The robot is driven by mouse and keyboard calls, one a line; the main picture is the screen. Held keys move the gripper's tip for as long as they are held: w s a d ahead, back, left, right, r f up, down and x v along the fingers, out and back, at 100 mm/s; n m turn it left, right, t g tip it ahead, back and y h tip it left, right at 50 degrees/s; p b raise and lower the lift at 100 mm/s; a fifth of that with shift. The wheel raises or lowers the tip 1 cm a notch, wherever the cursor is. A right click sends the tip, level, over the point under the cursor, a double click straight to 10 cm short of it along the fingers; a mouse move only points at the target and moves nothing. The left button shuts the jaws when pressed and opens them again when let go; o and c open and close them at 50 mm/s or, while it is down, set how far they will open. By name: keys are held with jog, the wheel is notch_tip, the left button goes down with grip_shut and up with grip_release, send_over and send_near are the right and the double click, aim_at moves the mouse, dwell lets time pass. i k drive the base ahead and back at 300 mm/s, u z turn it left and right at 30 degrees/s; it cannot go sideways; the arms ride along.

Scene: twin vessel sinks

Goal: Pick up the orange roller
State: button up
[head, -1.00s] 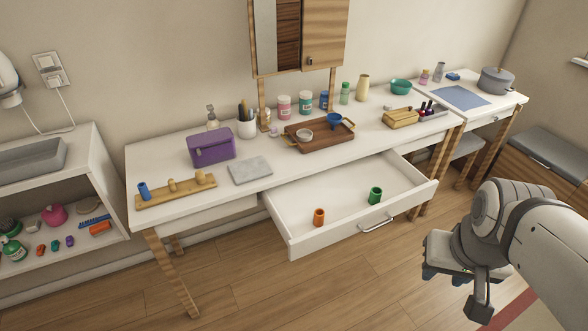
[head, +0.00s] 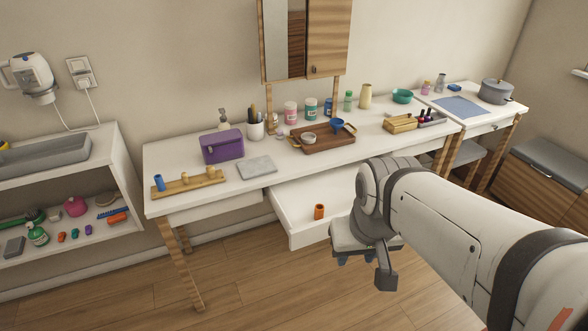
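The orange roller (head: 319,211), a small upright hollow cylinder, stands in the open white drawer (head: 290,207) near its front left corner. My gripper (head: 356,261) points down in front of the drawer, to the right of the roller and lower in the picture. It is apart from the roller. Its two dark fingertips show below the palm with a gap between them, and nothing is seen between them. My arm hides the right part of the drawer, including the green roller's place.
Above the drawer, the white tabletop holds a purple box (head: 222,146), a grey slab (head: 257,168), a wooden peg rack (head: 188,184) and a brown tray (head: 322,140). A shelf unit (head: 128,175) stands at left. The floor in front is clear.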

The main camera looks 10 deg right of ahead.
aim_at(319, 212)
jog(key=z, duration=0.1)
jog(key=i, duration=1)
jog(key=u, duration=0.1)
